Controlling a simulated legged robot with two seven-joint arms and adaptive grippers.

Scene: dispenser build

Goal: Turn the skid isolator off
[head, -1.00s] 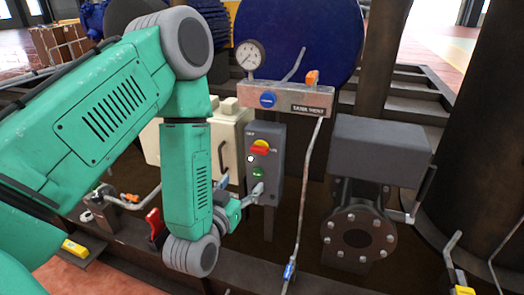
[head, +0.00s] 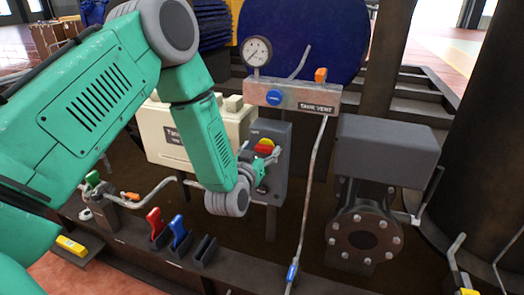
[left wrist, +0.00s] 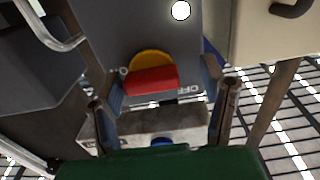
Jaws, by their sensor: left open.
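The skid isolator is a grey box (head: 280,180) on a post, right of my left forearm in the head view. Its red handle on a yellow disc (head: 266,142) is partly hidden by my left gripper (head: 262,153). In the left wrist view the red handle (left wrist: 150,80) lies crosswise over the yellow disc (left wrist: 151,58), and an OFF label sits to its lower right. My left gripper (left wrist: 163,88) is open, with one finger on each side of the handle. I cannot tell whether either finger touches it. My right gripper is not in view.
A cream cabinet (head: 160,140) stands left of the isolator. The tank vent panel (head: 292,97) with a gauge (head: 257,51) is above it. A grey box on a flanged valve (head: 385,150) is at the right. Red (head: 155,224) and blue (head: 179,232) levers stand below.

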